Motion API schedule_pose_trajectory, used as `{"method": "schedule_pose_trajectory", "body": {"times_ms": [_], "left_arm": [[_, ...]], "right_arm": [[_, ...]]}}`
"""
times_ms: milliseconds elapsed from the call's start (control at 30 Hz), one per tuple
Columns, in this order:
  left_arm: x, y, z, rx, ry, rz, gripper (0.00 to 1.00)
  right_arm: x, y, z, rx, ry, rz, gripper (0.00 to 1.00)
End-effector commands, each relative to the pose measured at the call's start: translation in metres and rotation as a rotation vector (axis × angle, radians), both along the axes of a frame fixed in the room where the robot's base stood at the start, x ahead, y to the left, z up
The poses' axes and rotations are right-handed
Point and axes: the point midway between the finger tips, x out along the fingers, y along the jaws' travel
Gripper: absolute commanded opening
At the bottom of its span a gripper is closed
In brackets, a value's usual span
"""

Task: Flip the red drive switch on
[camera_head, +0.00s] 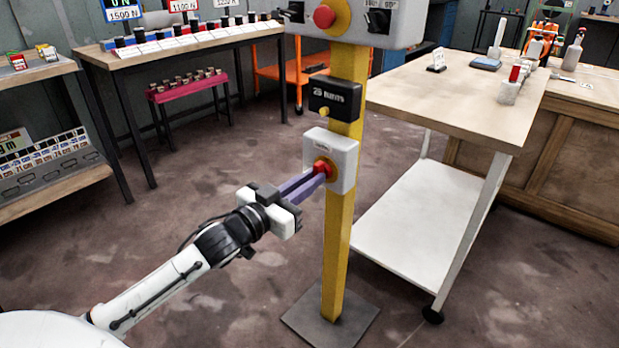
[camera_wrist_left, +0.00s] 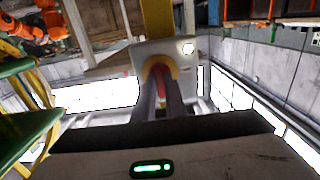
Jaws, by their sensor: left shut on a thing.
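The red drive switch (camera_head: 322,167) sits on a pale switch box (camera_head: 345,150) on a yellow post (camera_head: 338,250). My left gripper (camera_head: 312,182) reaches it from the left, with its fingertips at the red switch. In the left wrist view the two dark fingers (camera_wrist_left: 161,100) close around the red switch (camera_wrist_left: 160,78), in front of a yellow ring on the box. The fingertips partly hide the switch, and I cannot tell its position. My right gripper is in neither view.
A black labelled box (camera_head: 334,98) and a control panel with a red button (camera_head: 324,16) are higher on the post. A white cart (camera_head: 420,215) stands close at the right. The post's base plate (camera_head: 330,318) is on the floor. Open floor lies at the left.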

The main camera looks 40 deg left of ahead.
Motion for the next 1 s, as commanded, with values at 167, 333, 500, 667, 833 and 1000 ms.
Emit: {"method": "schedule_pose_trajectory", "body": {"times_ms": [167,333,500,667,833,1000], "left_arm": [[0.000,0.000,0.000,0.003,0.000,-0.001,0.30],[0.000,0.000,0.000,0.001,0.000,0.000,0.30],[-0.003,0.000,0.000,0.000,0.001,0.000,0.30],[-0.020,0.001,0.000,-0.002,0.003,-0.001,0.30],[-0.050,0.004,0.000,-0.002,0.005,0.000,0.30],[-0.078,0.006,0.000,-0.001,0.004,0.000,0.30]], "right_arm": [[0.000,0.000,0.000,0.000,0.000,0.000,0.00],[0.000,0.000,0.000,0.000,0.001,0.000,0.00],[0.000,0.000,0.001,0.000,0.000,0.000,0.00],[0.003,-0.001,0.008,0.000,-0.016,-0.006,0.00],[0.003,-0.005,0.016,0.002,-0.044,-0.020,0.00],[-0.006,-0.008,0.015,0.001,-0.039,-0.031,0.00]]}}
